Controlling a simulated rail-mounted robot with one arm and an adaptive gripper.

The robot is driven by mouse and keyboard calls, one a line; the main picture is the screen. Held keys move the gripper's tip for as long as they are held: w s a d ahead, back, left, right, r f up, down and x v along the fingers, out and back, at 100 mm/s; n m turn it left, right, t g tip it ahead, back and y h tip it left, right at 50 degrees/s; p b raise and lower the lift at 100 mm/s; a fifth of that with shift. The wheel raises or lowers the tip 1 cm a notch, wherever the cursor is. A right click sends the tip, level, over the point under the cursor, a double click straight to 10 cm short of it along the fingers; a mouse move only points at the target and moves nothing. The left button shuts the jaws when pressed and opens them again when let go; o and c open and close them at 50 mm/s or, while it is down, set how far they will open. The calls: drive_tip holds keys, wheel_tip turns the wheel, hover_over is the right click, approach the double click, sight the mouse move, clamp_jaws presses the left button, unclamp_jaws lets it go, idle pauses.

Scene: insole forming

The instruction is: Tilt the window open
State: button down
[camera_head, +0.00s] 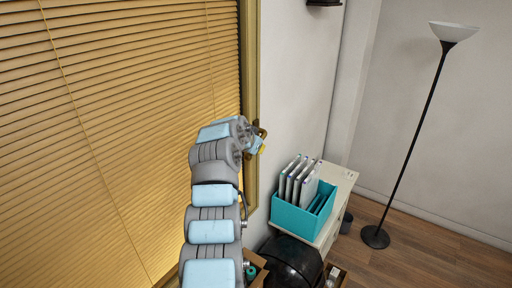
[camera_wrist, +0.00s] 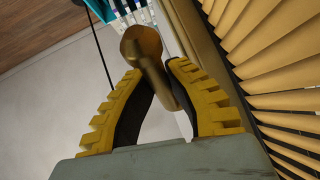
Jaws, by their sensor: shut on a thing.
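The window (camera_head: 250,85) is at the left in the head view, with a wood-coloured frame; slatted yellow blinds cover its pane. Its frame also shows in the wrist view (camera_wrist: 207,55). A brass window handle (camera_wrist: 143,47) has a round knob-like end and stands between my fingers in the wrist view. My gripper (camera_wrist: 157,72) is shut on this handle, with its two yellow-backed fingers on either side of it. In the head view my gripper (camera_head: 259,145) is at the right edge of the window frame, partly hidden by my arm. I cannot tell whether the window is tilted.
A teal file box (camera_head: 300,217) with upright folders stands on a white cabinet (camera_head: 340,185) right of my arm. A black rounded object (camera_head: 291,262) is below it. A floor lamp (camera_head: 412,135) stands at the far right. The wall beside the window is bare.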

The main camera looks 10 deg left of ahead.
drive_tip(key=shift+s+r+g+y+p, duration=0.1)
drive_tip(key=shift+r+g+y+p, duration=0.35)
drive_tip(key=shift+p, duration=0.8)
drive_tip(key=shift+r+g, duration=0.1)
drive_tip(key=shift+g, duration=0.25)
drive_tip(key=shift+d, duration=0.1)
idle(0.4)
